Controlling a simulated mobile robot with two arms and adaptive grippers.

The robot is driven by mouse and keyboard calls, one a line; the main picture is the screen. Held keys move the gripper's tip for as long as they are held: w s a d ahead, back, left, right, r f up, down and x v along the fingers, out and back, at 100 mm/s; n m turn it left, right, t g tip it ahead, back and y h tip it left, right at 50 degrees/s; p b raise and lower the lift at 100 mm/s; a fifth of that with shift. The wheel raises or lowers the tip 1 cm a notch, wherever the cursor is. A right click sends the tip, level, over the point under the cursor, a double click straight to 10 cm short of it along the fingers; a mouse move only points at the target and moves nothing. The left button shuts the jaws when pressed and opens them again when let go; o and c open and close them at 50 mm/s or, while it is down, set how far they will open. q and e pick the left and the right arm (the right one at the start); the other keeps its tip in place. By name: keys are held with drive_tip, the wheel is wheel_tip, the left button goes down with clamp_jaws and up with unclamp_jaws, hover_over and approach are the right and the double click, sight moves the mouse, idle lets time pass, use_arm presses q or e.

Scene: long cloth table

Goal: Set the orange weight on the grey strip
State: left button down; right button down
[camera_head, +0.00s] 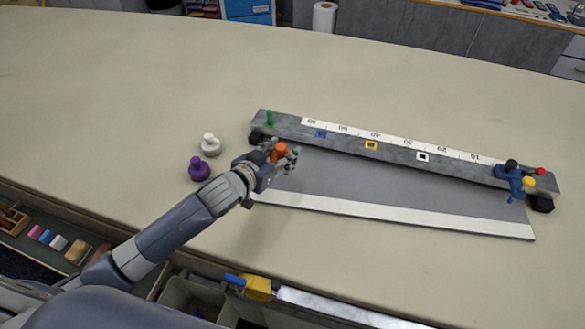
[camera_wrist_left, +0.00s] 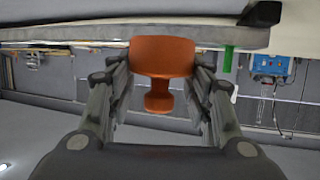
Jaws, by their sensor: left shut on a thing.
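The orange weight (camera_head: 280,150) is held in my left gripper (camera_head: 284,158), at the left end of the long assembly. In the left wrist view the orange weight (camera_wrist_left: 161,58) sits between the two fingers, its wide part at the top of the picture and its narrow knob toward the palm. The grey strip (camera_head: 400,188) lies flat in front of the beam, with a white band along its near edge. My gripper is over its left end; I cannot tell the height. My right gripper is not in view.
A grey beam (camera_head: 450,163) with a number scale and coloured squares runs behind the strip. A green peg (camera_head: 269,119) stands at its left end, a blue clamp-like piece (camera_head: 515,178) at its right. A white weight (camera_head: 210,145) and purple weight (camera_head: 199,169) stand left of my gripper.

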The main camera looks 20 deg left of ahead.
use_arm(q)
drive_tip(key=shift+f, duration=3.25)
drive_tip(key=c, duration=0.8)
unclamp_jaws()
drive_tip(key=shift+f, duration=0.15)
drive_tip(key=shift+s, duration=0.1)
drive_tip(key=b+v, duration=0.1)
drive_tip(key=v, duration=0.9)
drive_tip(key=shift+s+a, duration=0.15)
drive_tip(key=shift+s, duration=0.1)
drive_tip(key=shift+s+a+r, duration=0.15)
drive_tip(key=shift+s+r, duration=0.2)
drive_tip(key=shift+s, duration=0.3)
